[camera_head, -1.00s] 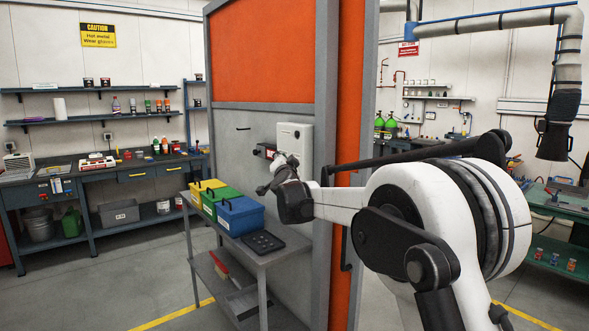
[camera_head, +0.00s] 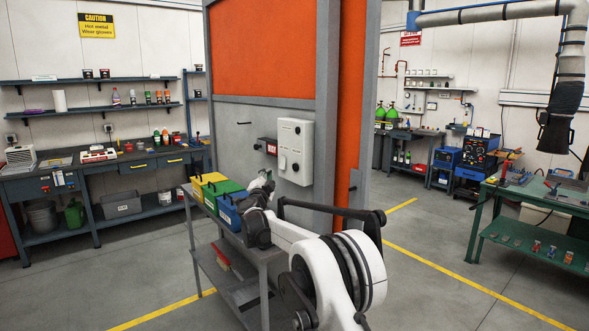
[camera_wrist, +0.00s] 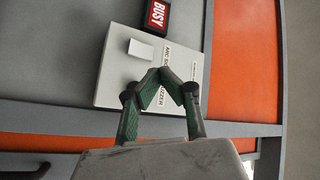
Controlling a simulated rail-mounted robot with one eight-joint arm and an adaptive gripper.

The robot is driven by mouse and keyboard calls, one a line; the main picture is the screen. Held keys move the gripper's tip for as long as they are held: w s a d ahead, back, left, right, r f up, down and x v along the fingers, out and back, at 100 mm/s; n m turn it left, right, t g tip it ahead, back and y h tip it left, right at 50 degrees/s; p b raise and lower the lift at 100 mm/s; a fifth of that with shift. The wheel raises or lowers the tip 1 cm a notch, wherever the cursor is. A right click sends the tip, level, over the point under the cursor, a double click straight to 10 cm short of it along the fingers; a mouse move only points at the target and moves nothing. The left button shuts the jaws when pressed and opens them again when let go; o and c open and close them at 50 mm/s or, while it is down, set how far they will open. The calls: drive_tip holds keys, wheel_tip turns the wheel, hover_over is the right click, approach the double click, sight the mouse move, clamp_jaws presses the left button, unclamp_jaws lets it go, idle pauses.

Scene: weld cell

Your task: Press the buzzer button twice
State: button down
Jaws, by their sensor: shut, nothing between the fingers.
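The white control box (camera_head: 294,172) is fixed to the grey wall panel, with dark round knobs or buttons on its face and side; I cannot tell which is the buzzer button. In the wrist view the same box (camera_wrist: 112,82) appears rotated, with a white raised square (camera_wrist: 141,48) and partly covered lettering ending in "ZER". My gripper (camera_wrist: 165,72) is shut and empty, its fingertips meeting in front of the box and hiding part of its face. In the head view my gripper (camera_head: 264,180) is below and left of the box, apart from it.
A dark sign (camera_head: 267,147) is left of the box; it reads BUSY in the wrist view (camera_wrist: 157,15). Yellow (camera_head: 207,185), green (camera_head: 223,197) and blue (camera_head: 229,211) bins stand on a grey cart (camera_head: 266,256) below. An orange-grey partition edge (camera_head: 345,120) lies right.

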sight(295, 167)
drive_tip(key=w+d+p, duration=0.1)
drive_tip(key=w+d, duration=0.4)
drive_tip(key=d, duration=0.1)
drive_tip(key=shift+w+d+p, duration=0.35)
drive_tip(key=shift+w, duration=0.05)
drive_tip(key=shift+w+d, duration=0.1)
idle(1.5)
drive_tip(key=shift+w+d, duration=0.2)
drive_tip(key=shift+w+d+b, duration=0.3)
drive_tip(key=shift+d, duration=0.05)
idle(1.2)
drive_tip(key=shift+s+a+b, duration=0.35)
drive_tip(key=shift+s+a, duration=0.25)
drive_tip(key=shift+a, duration=0.1)
